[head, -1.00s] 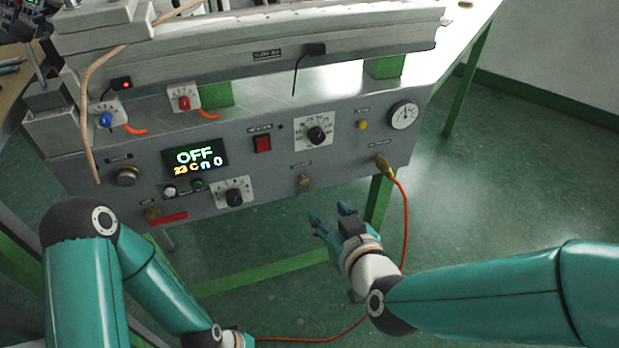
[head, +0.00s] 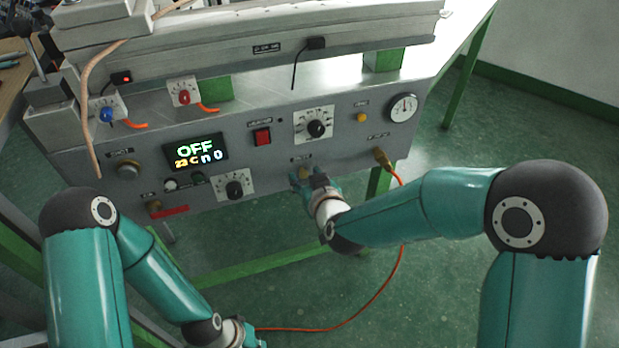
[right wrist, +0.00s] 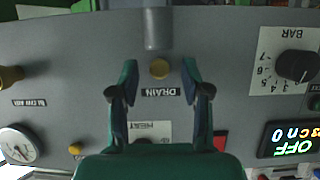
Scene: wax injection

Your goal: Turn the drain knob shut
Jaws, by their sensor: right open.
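The drain knob is a small round brass knob (right wrist: 159,68) on the grey panel, beside an upside-down DRAIN label in the right wrist view. In the head view the brass knob (head: 304,172) shows on the lower panel, partly covered by my right gripper (head: 302,182). My right gripper (right wrist: 159,80) is open, with one finger on each side of the knob and visible gaps between. Whether its fingertips touch the panel cannot be told. My left gripper (head: 240,334) is low at the bottom edge of the head view, partly cut off.
A grey cylinder (right wrist: 156,28) stands close by the knob. A brass fitting (head: 381,156) with an orange hose (head: 402,250) is right of my right gripper. A black dial (head: 234,188) is to its left. The display (head: 195,151) reads OFF.

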